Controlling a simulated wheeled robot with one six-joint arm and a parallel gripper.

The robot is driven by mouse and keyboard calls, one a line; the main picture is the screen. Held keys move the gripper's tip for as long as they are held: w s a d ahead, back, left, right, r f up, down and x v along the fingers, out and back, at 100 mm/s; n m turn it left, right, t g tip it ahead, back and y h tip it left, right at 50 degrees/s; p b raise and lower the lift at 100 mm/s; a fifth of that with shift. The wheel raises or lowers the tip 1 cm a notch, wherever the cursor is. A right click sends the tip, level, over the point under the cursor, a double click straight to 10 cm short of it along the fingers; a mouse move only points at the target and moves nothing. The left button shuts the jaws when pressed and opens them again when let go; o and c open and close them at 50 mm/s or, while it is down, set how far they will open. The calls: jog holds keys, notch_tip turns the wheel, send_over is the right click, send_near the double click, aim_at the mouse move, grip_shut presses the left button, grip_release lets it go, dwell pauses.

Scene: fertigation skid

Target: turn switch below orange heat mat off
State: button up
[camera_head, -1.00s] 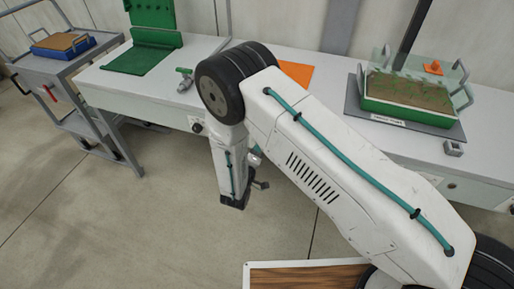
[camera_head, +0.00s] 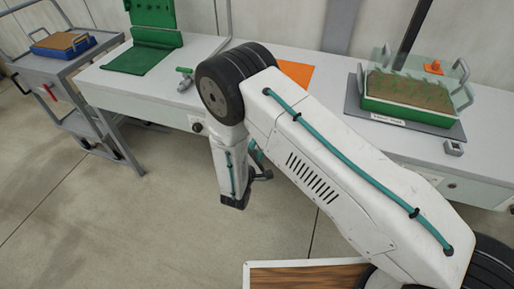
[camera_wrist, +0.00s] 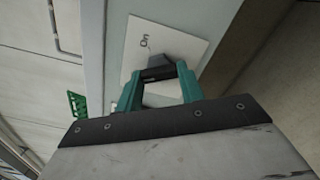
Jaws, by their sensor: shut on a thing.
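The orange heat mat (camera_head: 296,73) lies on the bench top, partly hidden behind my arm. In the wrist view, a pale switch plate (camera_wrist: 190,37) with the word "On" sits on the bench's front panel. A dark grey switch knob (camera_wrist: 178,46) stands out from the plate. My gripper (camera_wrist: 158,75) has its teal fingers closed on the knob, one on each side. The word "Off" is not visible. In the head view the switch is hidden behind my arm.
A seed tray in a green frame (camera_head: 408,118) stands on the bench at right. A green mat (camera_head: 140,60) and a small green-handled valve (camera_head: 184,77) are at left. A grey cart (camera_head: 75,80) with a blue tray stands further left. The floor before the bench is clear.

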jog(key=shift+a+f+n, duration=0.1)
jog(key=shift+n, duration=1.3)
jog(key=o, duration=1)
jog(key=shift+s, duration=0.1)
jog(key=v, duration=0.7)
jog(key=shift+s, duration=0.35)
jog(key=shift+a, duration=0.1)
